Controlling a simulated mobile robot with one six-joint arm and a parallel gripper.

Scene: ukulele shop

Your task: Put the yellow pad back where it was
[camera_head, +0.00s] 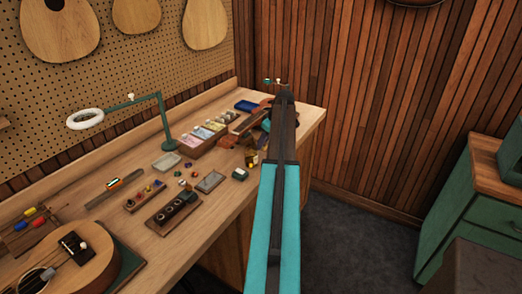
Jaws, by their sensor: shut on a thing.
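My arm reaches over the right part of the wooden workbench (222,200) and hides part of its right end. My gripper (253,154) is small and partly hidden beside the arm, low over the bench. It is shut on a small yellow thing, which looks like the yellow pad (251,161). I cannot tell whether the pad touches the bench top.
A dark block with round holes (172,212), a flat grey tray (210,181) and a small dark green box (240,174) stand nearby. A green lamp (162,120) rises at the back. A ukulele (88,262) lies at front left. Bare wood shows along the front.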

